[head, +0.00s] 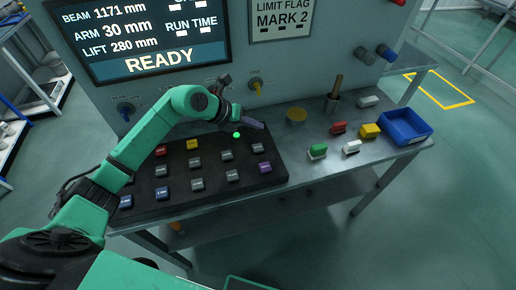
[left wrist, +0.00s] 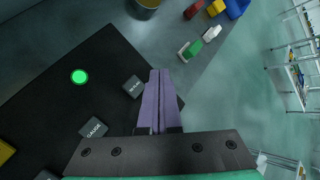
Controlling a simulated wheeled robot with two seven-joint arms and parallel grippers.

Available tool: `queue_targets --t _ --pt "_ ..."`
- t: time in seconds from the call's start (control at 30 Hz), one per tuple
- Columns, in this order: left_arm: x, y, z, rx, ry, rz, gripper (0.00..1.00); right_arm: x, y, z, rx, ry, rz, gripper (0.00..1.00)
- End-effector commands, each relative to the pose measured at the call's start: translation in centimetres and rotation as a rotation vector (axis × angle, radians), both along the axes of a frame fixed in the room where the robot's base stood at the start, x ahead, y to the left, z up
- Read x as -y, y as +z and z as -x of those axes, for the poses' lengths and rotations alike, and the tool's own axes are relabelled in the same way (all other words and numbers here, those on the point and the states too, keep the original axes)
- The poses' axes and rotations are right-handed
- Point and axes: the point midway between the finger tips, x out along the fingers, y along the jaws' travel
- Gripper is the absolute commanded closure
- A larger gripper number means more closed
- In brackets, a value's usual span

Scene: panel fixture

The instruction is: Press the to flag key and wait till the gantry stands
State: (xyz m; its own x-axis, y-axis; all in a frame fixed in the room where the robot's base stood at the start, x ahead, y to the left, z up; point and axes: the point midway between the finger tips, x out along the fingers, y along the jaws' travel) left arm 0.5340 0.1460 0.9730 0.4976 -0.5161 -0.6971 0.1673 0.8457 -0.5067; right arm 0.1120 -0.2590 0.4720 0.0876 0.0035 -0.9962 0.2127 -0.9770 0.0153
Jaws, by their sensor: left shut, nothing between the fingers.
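The black key panel (head: 215,185) lies on the bench and carries rows of grey, blue, yellow, red and purple keys. Their labels are too small to read in the head view, so I cannot tell the to flag key. My left gripper (head: 263,126) is shut and empty above the panel's far right part. In the left wrist view its fingers (left wrist: 160,72) lie beside a dark grey key (left wrist: 132,87) with an unclear label; contact cannot be told. A key marked GAUGE (left wrist: 93,127) is farther left. The screen (head: 140,40) reads BEAM 1171 mm, ARM 30 mm, LIFT 280 mm, READY.
A green light (head: 236,134) shows on the panel. A sign (head: 283,18) reads LIMIT FLAG MARK 2.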

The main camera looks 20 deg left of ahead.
Motion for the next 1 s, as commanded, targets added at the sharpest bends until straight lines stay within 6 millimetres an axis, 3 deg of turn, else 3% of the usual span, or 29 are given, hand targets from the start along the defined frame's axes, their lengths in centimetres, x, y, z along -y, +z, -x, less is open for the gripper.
queue_targets --t 0.1,0.43,1.0 --pt "0.0 -2.5 0.0 -0.001 0.000 0.000 1.00 -0.1 -2.0 -0.1 0.002 0.000 -0.001 1.00" --pt "0.0 -6.9 0.0 -0.001 0.000 0.000 1.00 -0.1 -5.4 -0.2 0.004 0.001 -0.002 1.00" --pt "0.0 -7.3 0.0 0.000 -0.001 0.001 1.00 -0.1 -5.6 -0.3 0.005 0.000 -0.001 1.00"
